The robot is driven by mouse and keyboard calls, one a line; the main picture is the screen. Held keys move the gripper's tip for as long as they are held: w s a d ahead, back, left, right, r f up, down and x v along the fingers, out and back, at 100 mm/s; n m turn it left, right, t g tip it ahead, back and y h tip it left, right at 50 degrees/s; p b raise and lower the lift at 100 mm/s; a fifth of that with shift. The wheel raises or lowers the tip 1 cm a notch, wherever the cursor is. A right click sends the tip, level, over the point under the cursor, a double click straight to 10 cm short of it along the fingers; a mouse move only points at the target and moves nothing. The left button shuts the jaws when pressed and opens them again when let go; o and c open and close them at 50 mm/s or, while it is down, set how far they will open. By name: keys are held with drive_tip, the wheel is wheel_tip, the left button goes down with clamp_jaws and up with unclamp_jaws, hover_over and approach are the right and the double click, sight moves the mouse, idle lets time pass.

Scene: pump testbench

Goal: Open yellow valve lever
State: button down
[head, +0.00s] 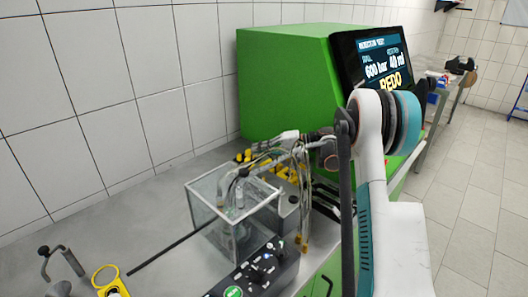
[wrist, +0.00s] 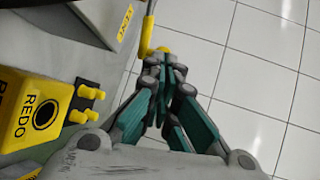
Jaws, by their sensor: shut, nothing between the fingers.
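A yellow valve lever (wrist: 147,36) shows at the top of the wrist view as an upright bar at the edge of the grey bench, with its lower end just left of my fingertips. My gripper (wrist: 164,62) points at this edge with its teal-padded fingers together and nothing held between them. The fingertips look very close to the lever's lower end; I cannot tell whether they touch it. In the head view I cannot make out the lever or the fingers clearly among the clutter beyond my arm.
A yellow REDO button box (wrist: 45,112) with yellow knobs is left of my gripper. White floor tiles (wrist: 250,70) lie clear to the right. In the head view, a glass tank (head: 210,205), a black control panel (head: 262,270) and a green cabinet (head: 285,85) with a screen (head: 380,62) crowd the bench.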

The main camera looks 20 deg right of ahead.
drive_tip(key=w+a+n+g, duration=0.1)
drive_tip(key=w+a+g, duration=0.1)
drive_tip(key=a, duration=0.3)
drive_tip(key=shift+w+a+y, duration=0.3)
drive_tip(key=shift+w+y, duration=0.1)
drive_tip(key=shift+w, duration=0.25)
drive_tip(key=shift+r, duration=0.1)
idle(0.5)
wheel_tip(320, 180, up, 10)
idle(0.5)
drive_tip(key=shift+a, duration=0.15)
